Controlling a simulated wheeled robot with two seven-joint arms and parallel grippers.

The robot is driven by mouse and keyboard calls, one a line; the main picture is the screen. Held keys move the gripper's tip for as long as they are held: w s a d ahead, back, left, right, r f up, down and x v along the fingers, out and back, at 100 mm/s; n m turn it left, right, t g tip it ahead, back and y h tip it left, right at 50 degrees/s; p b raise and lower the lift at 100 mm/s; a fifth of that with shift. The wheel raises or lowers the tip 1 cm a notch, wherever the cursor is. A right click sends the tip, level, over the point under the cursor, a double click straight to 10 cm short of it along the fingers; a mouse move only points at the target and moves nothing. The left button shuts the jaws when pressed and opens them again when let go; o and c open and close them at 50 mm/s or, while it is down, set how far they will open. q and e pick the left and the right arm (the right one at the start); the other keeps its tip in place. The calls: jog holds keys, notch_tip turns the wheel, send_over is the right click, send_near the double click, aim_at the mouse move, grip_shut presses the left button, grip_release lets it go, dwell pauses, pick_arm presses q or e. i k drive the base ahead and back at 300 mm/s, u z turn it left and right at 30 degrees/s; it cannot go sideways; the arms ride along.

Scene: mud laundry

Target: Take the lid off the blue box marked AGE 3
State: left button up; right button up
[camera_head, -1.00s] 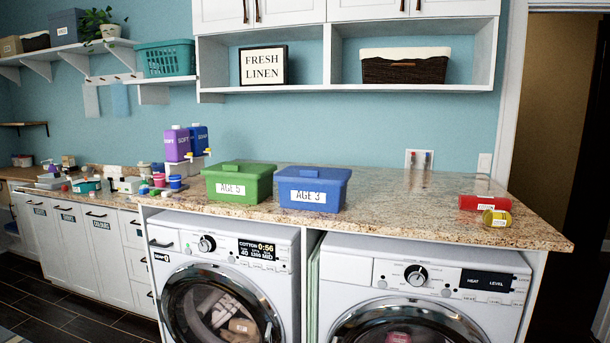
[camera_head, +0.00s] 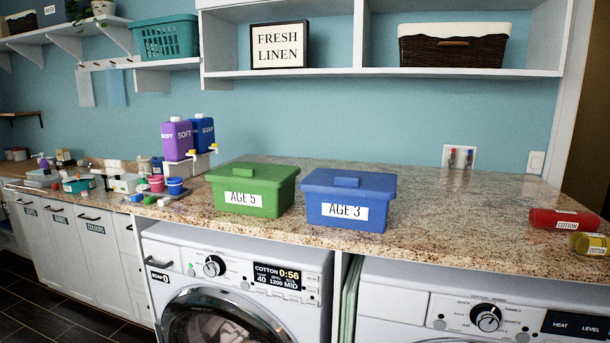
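The blue box marked AGE 3 (camera_head: 345,212) stands upright on the granite counter, near its front edge, above the gap between the two machines. Its blue lid (camera_head: 349,182) sits on top, with a raised block handle in the middle. The green box marked AGE 5 (camera_head: 250,203) stands close to its left, also with its lid on. Neither of my grippers shows in the head view.
The counter (camera_head: 450,215) is clear right of the blue box up to a red COTTON can (camera_head: 562,219) and a yellow can (camera_head: 590,243). Purple SOFT (camera_head: 177,140) and blue SOAP (camera_head: 203,134) dispensers stand left. A shelf (camera_head: 385,73) hangs above.

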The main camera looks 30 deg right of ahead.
aim_at(376, 186)
jog(key=z, duration=0.25)
jog(key=i, duration=0.85)
jog(key=z, duration=0.65)
